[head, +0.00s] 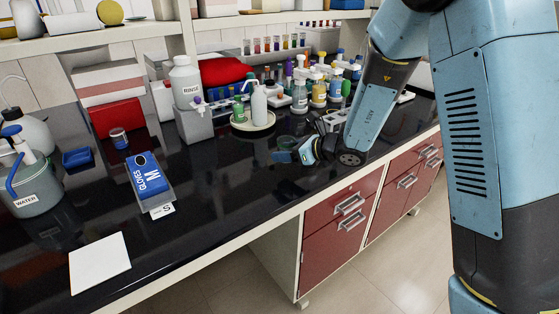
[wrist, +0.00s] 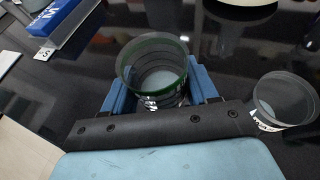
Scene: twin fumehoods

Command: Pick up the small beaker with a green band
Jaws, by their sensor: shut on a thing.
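The small clear beaker with a green band (wrist: 152,46) is in the middle of the wrist view, seen from above at a slant, its mouth open and empty-looking. My gripper (wrist: 160,88) has its blue fingers closed on either side of the beaker. In the head view my gripper (head: 294,154) is low over the black bench, near its front edge. The beaker is small and hard to make out there. I cannot tell whether its base touches the bench.
A second clear beaker (wrist: 284,100) with a white label stands close to the right of my gripper in the wrist view. A round tray (head: 240,125) with bottles is behind. The front left bench is mostly clear around a white sheet (head: 99,262).

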